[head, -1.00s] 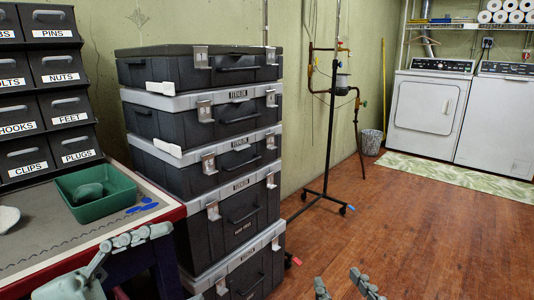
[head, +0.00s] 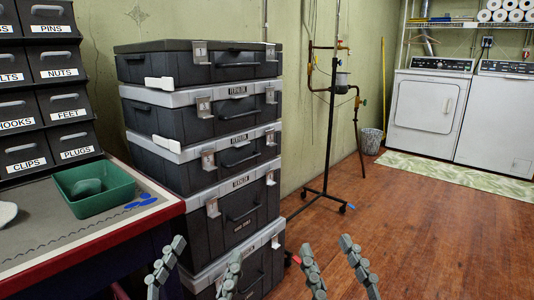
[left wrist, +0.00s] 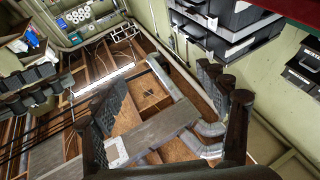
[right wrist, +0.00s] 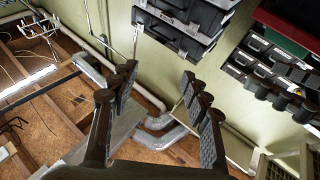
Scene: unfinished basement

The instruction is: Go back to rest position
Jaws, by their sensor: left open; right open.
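My left gripper (head: 197,270) stands at the bottom of the head view, fingers up and spread, in front of the lower part of the stacked dark cases. My right gripper (head: 336,268) is to its right, fingers also up and spread, over bare floor in the picture. Both are open with nothing between the fingers. The left wrist view shows the left gripper (left wrist: 165,120) open against the ceiling joists and ducts. The right wrist view shows the right gripper (right wrist: 160,110) open and empty too. The rest of both arms is out of the head view.
The stacked cases (head: 231,152) stand beside the red-edged workbench (head: 120,240). On the bench are a green bin (head: 110,197) holding a rounded object and labelled drawers (head: 64,68). A pipe stand (head: 327,130) is behind. Wooden floor (head: 420,240) is open toward the washers.

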